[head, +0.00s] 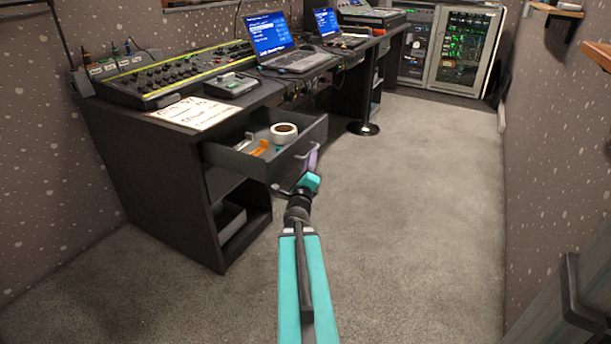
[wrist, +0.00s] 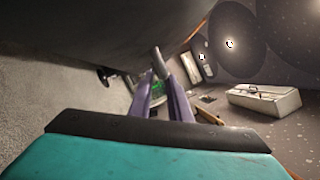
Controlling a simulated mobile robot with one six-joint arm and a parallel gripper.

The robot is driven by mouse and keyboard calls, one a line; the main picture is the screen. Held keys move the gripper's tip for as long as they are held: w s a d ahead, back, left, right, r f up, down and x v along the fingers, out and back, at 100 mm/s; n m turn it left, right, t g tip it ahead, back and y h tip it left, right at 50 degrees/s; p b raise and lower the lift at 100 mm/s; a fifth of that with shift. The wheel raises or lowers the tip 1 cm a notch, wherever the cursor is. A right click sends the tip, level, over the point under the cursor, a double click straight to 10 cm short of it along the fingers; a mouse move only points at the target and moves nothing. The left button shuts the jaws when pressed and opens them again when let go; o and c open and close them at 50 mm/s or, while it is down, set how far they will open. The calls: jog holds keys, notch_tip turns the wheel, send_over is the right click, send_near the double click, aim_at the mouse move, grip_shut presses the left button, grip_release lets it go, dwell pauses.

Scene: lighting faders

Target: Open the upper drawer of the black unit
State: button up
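The black unit (head: 150,160) is a desk with open shelving at its near end. Its upper drawer (head: 310,134) is pulled well out, showing a white tape roll (head: 284,132) and orange items (head: 259,148) inside. My gripper (head: 312,158) is at the drawer front, with purple fingers; the arm partly hides the front's lower part. In the wrist view, the two fingers (wrist: 161,88) have a grey handle bar (wrist: 158,60) between their tips and appear closed on it. The dark drawer front (wrist: 100,40) fills the top left there.
A lower compartment (head: 232,218) with a grey bin sits under the drawer. A mixer (head: 170,75), laptops (head: 268,38) and a paper sheet (head: 190,112) are on the desktop. A round black stand base (head: 363,128) is beyond the drawer. Carpet (head: 420,190) to the right is clear.

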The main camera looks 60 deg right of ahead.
jog(key=shift+s+a+r+p, duration=0.1)
jog(key=shift+a+p, duration=0.25)
jog(key=shift+p, duration=0.85)
jog(key=shift+s+a+r+p, duration=0.1)
jog(key=shift+a+p, duration=0.25)
jog(key=shift+p, duration=0.85)
jog(key=p+v, duration=0.8)
jog(key=p, duration=0.3)
jog(key=shift+f, duration=0.15)
jog(key=shift+a, duration=0.1)
jog(key=shift+f, duration=0.1)
